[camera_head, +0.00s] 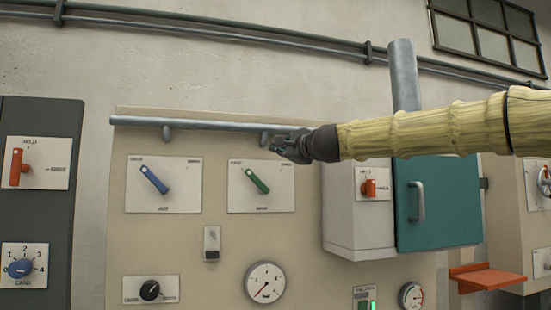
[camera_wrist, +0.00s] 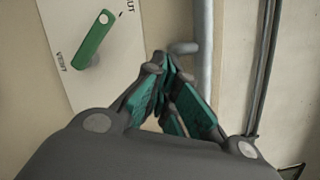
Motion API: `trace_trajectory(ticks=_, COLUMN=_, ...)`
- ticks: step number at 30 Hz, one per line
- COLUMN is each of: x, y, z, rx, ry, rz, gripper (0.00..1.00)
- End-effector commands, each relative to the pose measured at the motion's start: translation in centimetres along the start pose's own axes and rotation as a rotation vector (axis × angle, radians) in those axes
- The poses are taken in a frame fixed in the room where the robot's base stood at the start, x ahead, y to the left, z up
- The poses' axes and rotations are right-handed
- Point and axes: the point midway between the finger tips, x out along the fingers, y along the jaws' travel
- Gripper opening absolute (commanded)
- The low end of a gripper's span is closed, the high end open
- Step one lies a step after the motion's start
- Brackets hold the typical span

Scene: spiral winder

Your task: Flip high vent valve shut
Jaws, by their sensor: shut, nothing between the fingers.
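Two lever valves sit on the beige panel, one blue (camera_head: 153,179) and one green (camera_head: 257,181), each on a white plate. I cannot tell from the labels which is the high one. Both levers slant toward the upper left of their plates.
A grey horizontal rail (camera_head: 210,123) crosses above both plates, with brackets near my fingers. A teal door (camera_head: 438,202) and a white box with a red switch (camera_head: 369,187) stand out to the right. A gauge (camera_head: 265,282) is below. The wall in front of both levers is clear.

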Motion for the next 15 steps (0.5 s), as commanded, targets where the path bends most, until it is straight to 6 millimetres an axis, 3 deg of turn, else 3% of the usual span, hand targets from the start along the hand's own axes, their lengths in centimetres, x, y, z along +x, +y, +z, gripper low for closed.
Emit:
trace_trajectory(ticks=6, x=-2.1, y=-0.4, z=0.3, rx=-0.002, ry=-0.001, rz=0.000, gripper=0.00)
trace_trajectory(ticks=15, x=-3.2, y=-0.7, z=0.5, rx=0.000, ry=0.000, rz=0.001, gripper=0.00)
